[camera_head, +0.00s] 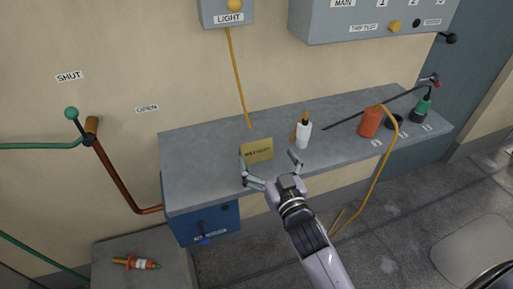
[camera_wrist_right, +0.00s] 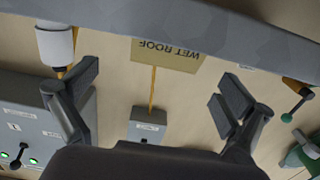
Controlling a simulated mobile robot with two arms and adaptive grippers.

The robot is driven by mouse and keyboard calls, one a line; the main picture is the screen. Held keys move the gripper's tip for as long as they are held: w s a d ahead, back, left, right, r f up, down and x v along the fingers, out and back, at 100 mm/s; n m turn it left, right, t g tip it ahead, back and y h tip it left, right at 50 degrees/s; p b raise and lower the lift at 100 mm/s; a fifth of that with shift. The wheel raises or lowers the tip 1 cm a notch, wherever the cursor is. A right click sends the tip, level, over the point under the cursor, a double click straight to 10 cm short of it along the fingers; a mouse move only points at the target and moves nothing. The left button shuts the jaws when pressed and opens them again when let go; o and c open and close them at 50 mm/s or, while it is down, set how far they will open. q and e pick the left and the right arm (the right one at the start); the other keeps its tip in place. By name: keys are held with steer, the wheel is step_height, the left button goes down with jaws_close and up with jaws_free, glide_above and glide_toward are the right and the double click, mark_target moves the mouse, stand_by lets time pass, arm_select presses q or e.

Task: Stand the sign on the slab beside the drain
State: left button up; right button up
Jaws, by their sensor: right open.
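The yellow sign (camera_head: 257,150), lettered WET ROOF, stands upright near the front edge of the grey shelf (camera_head: 190,165). It shows upside down in the right wrist view (camera_wrist_right: 168,55). My right gripper (camera_head: 270,168) is open in front of the shelf, its fingers spread toward the sign. In the wrist view the sign lies between and beyond the open fingertips (camera_wrist_right: 157,88); they look apart from it. My left gripper is not in view. A pale, rounded flat slab (camera_head: 475,250) lies on the floor at the lower right. I cannot clearly make out a drain.
A low block (camera_head: 145,257) holds an orange-and-white item (camera_head: 136,263).

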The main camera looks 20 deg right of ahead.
mark_target(257, 143)
steer(key=w, duration=0.1)
steer(key=w+p, duration=0.1)
steer(key=w, duration=0.1)
steer(key=w+a, duration=0.1)
steer(key=w, duration=0.1)
steer(key=shift+w+r, duration=0.25)
steer(key=shift+r, duration=0.05)
steer(key=shift+w+f, duration=0.1)
steer(key=shift+w, duration=0.3)
steer(key=shift+s, duration=0.1)
steer(key=shift+c, duration=0.8)
steer(key=c, duration=1.1)
